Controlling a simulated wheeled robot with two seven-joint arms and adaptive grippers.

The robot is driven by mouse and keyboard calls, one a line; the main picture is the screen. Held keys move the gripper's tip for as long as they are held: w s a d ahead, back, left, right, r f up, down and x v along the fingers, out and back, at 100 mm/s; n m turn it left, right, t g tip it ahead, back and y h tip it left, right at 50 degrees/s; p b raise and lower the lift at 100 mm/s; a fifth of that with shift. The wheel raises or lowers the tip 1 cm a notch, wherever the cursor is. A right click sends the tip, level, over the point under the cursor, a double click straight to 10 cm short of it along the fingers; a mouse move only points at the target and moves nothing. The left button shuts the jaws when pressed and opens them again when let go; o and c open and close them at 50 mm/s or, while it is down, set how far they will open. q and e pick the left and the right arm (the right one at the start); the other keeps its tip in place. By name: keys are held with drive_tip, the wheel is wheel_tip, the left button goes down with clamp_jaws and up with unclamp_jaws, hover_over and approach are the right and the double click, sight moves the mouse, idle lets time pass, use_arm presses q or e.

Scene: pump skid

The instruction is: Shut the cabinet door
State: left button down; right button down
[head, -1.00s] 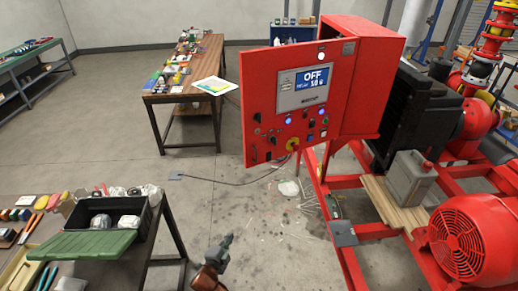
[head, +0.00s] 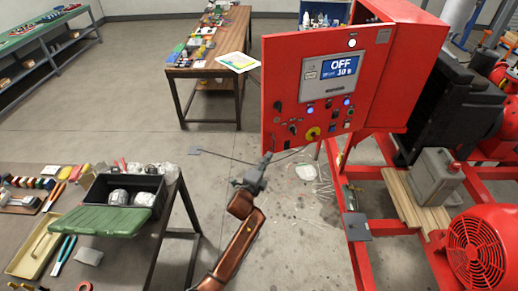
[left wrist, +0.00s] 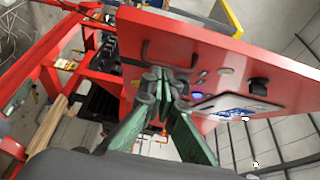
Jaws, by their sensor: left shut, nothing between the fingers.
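The red cabinet door (head: 285,75) stands swung open in the head view, its panel of buttons, lights and an "OFF" screen facing me. The red cabinet box (head: 415,75) is behind it to the right. My left gripper (head: 266,160) is at the door's lower left corner. My right gripper is not in view.
A table with a dark bin and green lid (head: 112,221) is at the lower left. A wooden bench (head: 215,73) stands behind. The red skid frame holds a grey jug (head: 436,176) and a motor (head: 483,250). Floor between is open, with a cable and litter.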

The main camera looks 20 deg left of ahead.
sight(269, 144)
use_arm(q)
drive_tip(key=shift+w+a+p, duration=0.25)
drive_tip(key=shift+w+a, duration=0.45)
drive_tip(key=shift+w, duration=0.3)
drive_tip(key=shift+w+a+p, duration=0.2)
drive_tip(key=shift+w+a, duration=0.45)
drive_tip(key=shift+w, duration=0.3)
